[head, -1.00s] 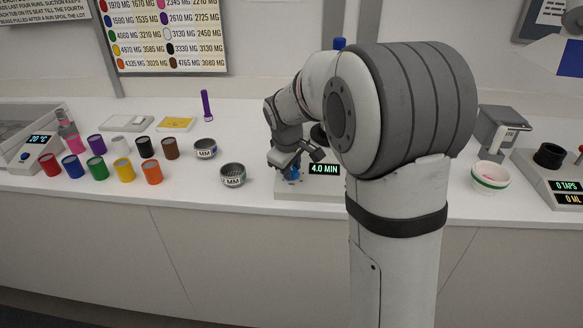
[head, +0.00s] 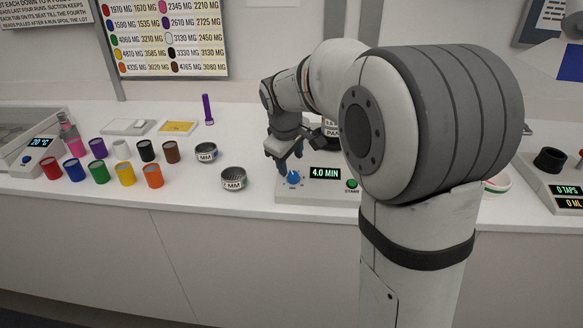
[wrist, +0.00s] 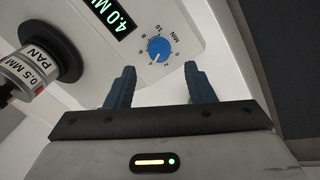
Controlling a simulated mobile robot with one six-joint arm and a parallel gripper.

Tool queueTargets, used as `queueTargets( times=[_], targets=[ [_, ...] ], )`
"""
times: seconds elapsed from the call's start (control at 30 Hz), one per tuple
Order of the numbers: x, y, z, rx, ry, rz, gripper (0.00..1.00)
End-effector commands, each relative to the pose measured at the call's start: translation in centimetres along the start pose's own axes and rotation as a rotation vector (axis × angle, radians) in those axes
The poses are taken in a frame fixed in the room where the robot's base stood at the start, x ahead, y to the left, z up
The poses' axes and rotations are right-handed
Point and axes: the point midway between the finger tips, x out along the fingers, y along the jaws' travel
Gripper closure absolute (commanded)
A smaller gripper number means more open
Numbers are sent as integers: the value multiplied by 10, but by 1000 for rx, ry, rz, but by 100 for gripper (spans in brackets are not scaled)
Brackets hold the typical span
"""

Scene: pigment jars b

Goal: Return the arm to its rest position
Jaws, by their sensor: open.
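My gripper (head: 284,160) is open and empty, in front of and above the left part of a white timer device whose display (head: 325,173) reads 4.0 MIN. In the wrist view both blue fingertips (wrist: 158,88) stand apart with nothing between them. The blue dial (wrist: 159,49) with a minute scale lies beyond the fingertips, apart from them. The dial also shows in the head view (head: 293,177), just below my gripper. My own arm hides part of the device and the counter behind it.
Two grey mesh cups marked MM (head: 233,178) stand left of the device. Several coloured jars (head: 125,174) stand farther left. A pan labelled 0.5 MM (wrist: 30,75) sits on the device. A white bowl (head: 498,184) is partly hidden at right. The front counter strip is clear.

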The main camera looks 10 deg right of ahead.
Motion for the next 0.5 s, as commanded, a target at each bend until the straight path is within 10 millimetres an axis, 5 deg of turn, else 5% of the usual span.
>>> queueTargets(
  times=[0.2, 0.5],
  targets=[
    [-20, 0, 0, 0, 1, 0, 51],
    [-21, 0, 0, 0, 0, 0, 51]
  ],
)
